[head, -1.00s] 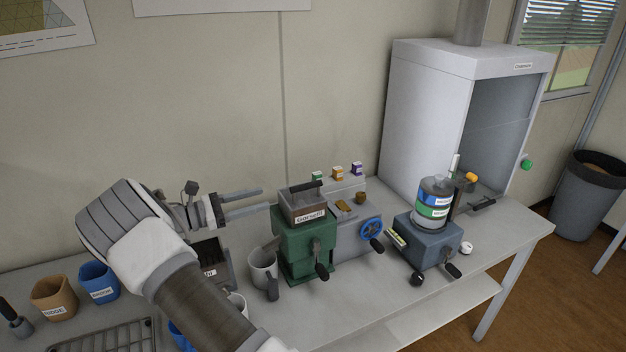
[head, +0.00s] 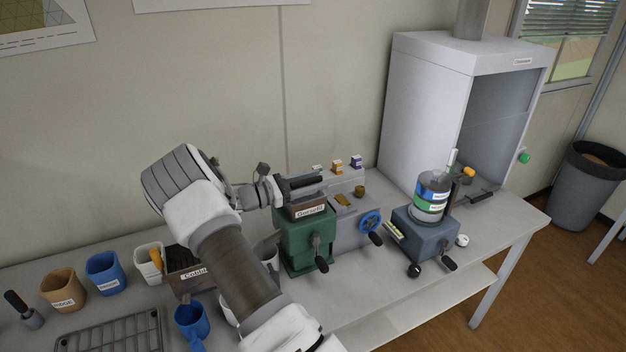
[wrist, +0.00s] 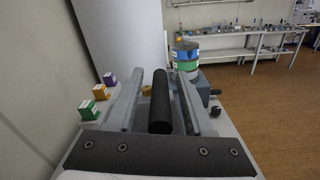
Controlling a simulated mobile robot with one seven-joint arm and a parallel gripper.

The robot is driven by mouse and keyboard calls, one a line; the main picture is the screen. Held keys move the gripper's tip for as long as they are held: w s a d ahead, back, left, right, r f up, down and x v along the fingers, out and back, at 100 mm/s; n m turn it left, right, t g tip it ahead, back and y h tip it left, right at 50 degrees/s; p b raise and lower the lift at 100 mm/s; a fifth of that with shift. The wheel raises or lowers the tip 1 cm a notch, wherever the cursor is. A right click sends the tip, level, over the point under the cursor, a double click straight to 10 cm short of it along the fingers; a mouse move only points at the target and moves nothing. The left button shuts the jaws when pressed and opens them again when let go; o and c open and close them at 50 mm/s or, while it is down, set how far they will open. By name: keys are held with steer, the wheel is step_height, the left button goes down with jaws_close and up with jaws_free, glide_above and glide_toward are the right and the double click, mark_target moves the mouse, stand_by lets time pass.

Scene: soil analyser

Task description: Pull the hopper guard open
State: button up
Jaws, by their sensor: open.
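The green machine (head: 304,238) stands on the bench with a brown labelled hopper box (head: 299,213) on top. A black bar handle (head: 306,182) lies across the top of the hopper; I take it as the guard's handle. My gripper (head: 318,187) is open at the hopper top, reaching in from the left. In the wrist view the black handle (wrist: 160,110) lies lengthwise between the two grey fingers of my gripper (wrist: 158,92), with a narrow gap on each side. The guard itself is mostly hidden by my gripper.
A blue handwheel (head: 370,222) and a grey unit sit right of the green machine. Further right is a blue-grey device (head: 426,230) with stacked canisters, before a white cabinet (head: 425,110). Cups, a dark labelled box (head: 183,284) and a wire rack (head: 110,333) are at left.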

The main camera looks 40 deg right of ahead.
jaws_close()
stand_by(1.4)
